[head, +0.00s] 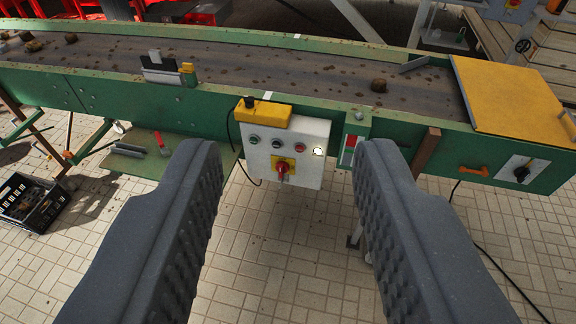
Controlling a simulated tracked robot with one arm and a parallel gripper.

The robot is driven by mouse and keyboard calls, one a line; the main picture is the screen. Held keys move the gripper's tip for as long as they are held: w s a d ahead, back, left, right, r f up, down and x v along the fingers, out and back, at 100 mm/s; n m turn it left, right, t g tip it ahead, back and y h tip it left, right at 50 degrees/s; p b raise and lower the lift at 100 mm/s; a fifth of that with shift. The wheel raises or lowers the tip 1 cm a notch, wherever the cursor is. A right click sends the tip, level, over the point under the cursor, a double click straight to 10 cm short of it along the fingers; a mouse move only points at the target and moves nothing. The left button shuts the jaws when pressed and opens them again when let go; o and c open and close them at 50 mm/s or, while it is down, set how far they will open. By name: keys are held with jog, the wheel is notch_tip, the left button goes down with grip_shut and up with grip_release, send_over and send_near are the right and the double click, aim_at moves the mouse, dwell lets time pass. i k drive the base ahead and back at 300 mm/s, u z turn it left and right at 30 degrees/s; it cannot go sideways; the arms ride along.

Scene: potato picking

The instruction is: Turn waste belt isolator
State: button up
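A white control box (311,142) hangs on the near side of the green belt frame, between my fingertips in the picture. It has a row of buttons and, below them, a red rotary handle on a yellow plate (284,169). A second isolator-like black knob on a white plate (518,169) sits at the right end of the frame. I cannot tell from any label which one is the waste belt isolator. My gripper (283,165) is open and empty, with its two ribbed grey fingers wide apart, and it touches neither switch.
The dark belt (300,68) carries a few potatoes and dirt. A yellow cover (505,95) lies over its right end, with an orange handle (474,171) below. A black crate (33,202) stands on the paved floor at left. The floor in front is clear apart from a cable.

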aim_at(283, 167)
jog(key=i, duration=0.85)
jog(key=u, duration=0.05)
jog(key=k, duration=1)
jog(key=z, duration=0.3)
jog(key=i, duration=0.75)
jog(key=z, duration=0.15)
